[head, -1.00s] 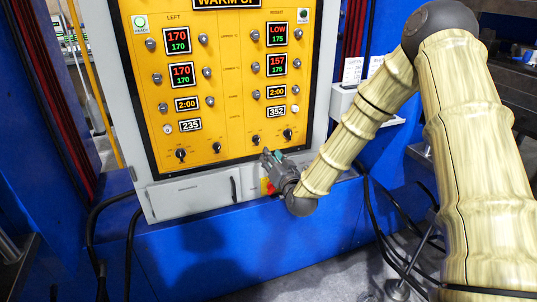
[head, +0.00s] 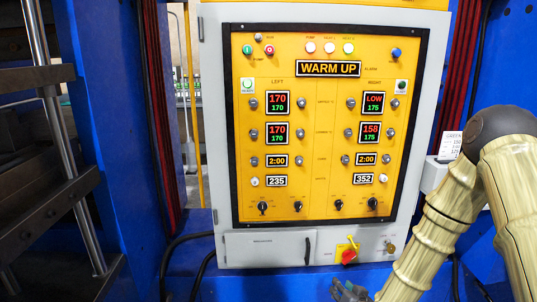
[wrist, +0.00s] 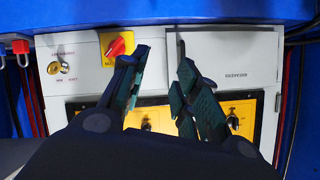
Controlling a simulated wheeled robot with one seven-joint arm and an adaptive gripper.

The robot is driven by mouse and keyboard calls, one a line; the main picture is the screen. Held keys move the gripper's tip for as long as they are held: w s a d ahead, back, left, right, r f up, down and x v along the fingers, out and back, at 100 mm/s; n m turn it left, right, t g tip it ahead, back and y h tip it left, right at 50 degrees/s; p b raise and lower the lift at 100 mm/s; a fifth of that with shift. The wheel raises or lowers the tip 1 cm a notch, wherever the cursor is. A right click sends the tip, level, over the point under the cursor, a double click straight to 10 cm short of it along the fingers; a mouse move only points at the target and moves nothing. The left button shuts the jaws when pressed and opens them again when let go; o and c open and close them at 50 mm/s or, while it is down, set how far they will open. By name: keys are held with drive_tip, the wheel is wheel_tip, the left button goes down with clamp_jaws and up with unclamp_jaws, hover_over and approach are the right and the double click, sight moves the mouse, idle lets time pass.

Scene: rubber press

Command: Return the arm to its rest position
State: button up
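My arm (head: 440,225) reaches in from the right in the head view and bends down in front of the cabinet's lower right. My gripper (head: 350,291) shows only partly at the bottom edge of that view. In the wrist view my gripper (wrist: 163,72) has its two dark green-padded fingers apart, with nothing between them. The grey cabinet's lower strip and part of its yellow panel lie beyond the fingers. The red rotary switch (wrist: 116,46) appears just left of the left finger; it also shows in the head view (head: 349,256).
The yellow control panel (head: 318,150) reads WARM UP. Blue press frames (head: 110,130) flank the cabinet. A small white box with a card (head: 440,165) sits right of the cabinet, behind my arm. Black cables (head: 190,255) hang at lower left.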

drive_tip(key=s+a+f+n+g, duration=0.15)
drive_tip(key=s+f+g, duration=0.25)
drive_tip(key=s+f, duration=0.75)
drive_tip(key=s+f+g, duration=0.3)
drive_tip(key=s, duration=0.7)
drive_tip(key=s+f+g+h+p, duration=0.1)
drive_tip(key=s+f+g, duration=0.1)
drive_tip(key=s, duration=0.8)
drive_tip(key=s+f+g, duration=0.3)
drive_tip(key=s+g, duration=0.1)
drive_tip(key=s, duration=0.6)
drive_tip(key=shift+s+d+f+n, duration=0.25)
drive_tip(key=shift+s+f+n, duration=0.1)
drive_tip(key=shift+n, duration=0.1)
